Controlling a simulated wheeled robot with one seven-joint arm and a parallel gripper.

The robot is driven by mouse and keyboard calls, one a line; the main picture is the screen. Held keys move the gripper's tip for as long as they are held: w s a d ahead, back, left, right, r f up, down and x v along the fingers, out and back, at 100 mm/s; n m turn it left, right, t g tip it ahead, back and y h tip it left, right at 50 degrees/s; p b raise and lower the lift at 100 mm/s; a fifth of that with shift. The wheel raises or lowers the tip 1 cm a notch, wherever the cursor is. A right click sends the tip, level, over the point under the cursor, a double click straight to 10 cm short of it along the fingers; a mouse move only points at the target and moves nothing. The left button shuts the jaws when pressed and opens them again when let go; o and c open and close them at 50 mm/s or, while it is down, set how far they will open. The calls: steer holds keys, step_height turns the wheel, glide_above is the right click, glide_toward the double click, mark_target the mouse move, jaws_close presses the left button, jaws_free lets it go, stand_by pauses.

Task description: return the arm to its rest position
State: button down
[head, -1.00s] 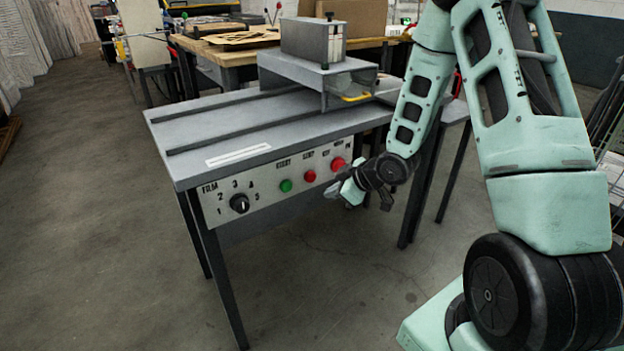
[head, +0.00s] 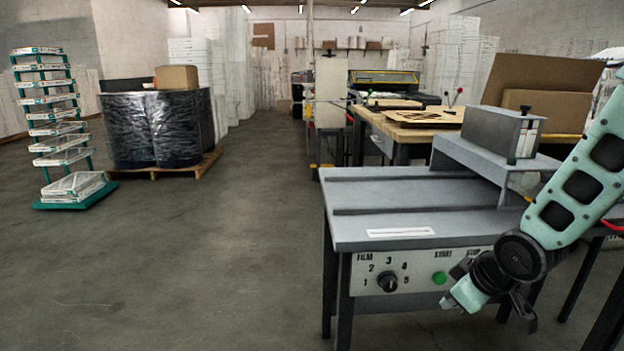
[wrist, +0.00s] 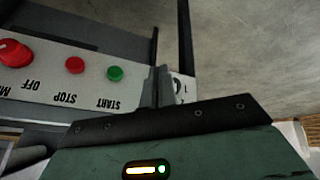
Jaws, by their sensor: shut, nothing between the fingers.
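My arm reaches in from the right in the head view. My gripper (head: 448,301) hangs low in front of the control panel (head: 420,270) of the grey machine table (head: 430,188). In the wrist view its two grey fingers (wrist: 157,86) are together with nothing between them. The panel shows upside down there, with a green START button (wrist: 115,73), a red STOP button (wrist: 75,65) and a larger red OFF button (wrist: 14,52). The fingers partly cover the black dial. I cannot tell the exact gap between gripper and panel.
A wooden workbench (head: 412,122) with cardboard boxes stands behind the machine table. A teal rack of boxed filters (head: 64,150) and a pallet of dark wrapped goods (head: 155,130) stand at the left. The floor (head: 220,260) between them is clear.

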steer(key=s+a+r+g, duration=0.25)
steer(key=s+a, duration=0.25)
steer(key=s, duration=0.3)
steer(key=s+a+r+g+h, duration=0.1)
steer(key=s+a+r, duration=0.25)
steer(key=s, duration=0.55)
steer(key=s+a+r+g, duration=0.25)
steer(key=s+a, duration=0.25)
steer(key=s, duration=0.3)
step_height(320, 180, up, 12)
steer(key=p, duration=1.2)
steer(key=shift+w+t, duration=0.25)
steer(key=shift+t, duration=0.05)
